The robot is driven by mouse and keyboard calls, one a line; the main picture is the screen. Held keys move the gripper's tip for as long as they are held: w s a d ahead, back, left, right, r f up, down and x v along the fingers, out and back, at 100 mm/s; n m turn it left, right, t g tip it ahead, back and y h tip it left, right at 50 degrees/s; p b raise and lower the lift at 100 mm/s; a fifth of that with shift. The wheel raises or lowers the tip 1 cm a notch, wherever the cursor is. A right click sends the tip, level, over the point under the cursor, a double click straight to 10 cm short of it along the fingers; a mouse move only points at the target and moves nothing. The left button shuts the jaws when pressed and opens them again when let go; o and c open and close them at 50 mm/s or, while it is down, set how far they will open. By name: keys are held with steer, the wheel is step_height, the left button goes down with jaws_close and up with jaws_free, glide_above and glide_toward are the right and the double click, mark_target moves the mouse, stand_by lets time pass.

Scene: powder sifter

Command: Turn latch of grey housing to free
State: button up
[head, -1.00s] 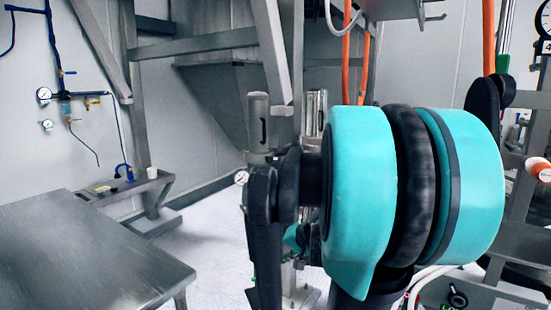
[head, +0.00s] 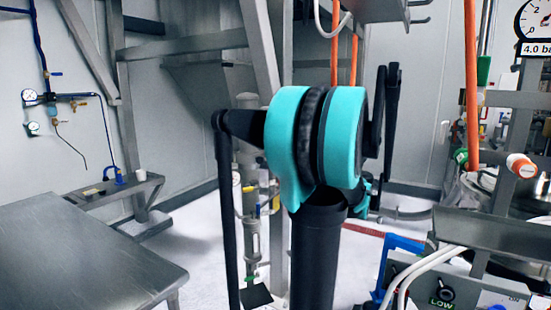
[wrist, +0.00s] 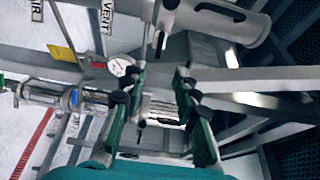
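In the wrist view my gripper (wrist: 157,76) is open, its two dark-green fingers well apart with nothing between them. A grey cylindrical housing (wrist: 225,24), probably the task's housing, lies beyond the fingers at the top right, with a dark slot and a short rod-like part (wrist: 160,32) at its left end. I cannot tell for sure whether that part is the latch or how it is turned. The gripper is apart from it. In the head view my teal and black arm blocks the middle, and I cannot make out the gripper or the housing there.
A dial gauge (wrist: 120,66) and a shiny metal cylinder (wrist: 42,92) show in the wrist view. In the head view a bare steel table (head: 85,255) stands at left, steel frame beams behind, and valves and hoses at right. Open floor lies beyond the table.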

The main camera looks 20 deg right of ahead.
steer(key=x, duration=1.4)
steer(key=shift+w+a, duration=0.1)
steer(key=shift+w, duration=0.05)
jaws_close()
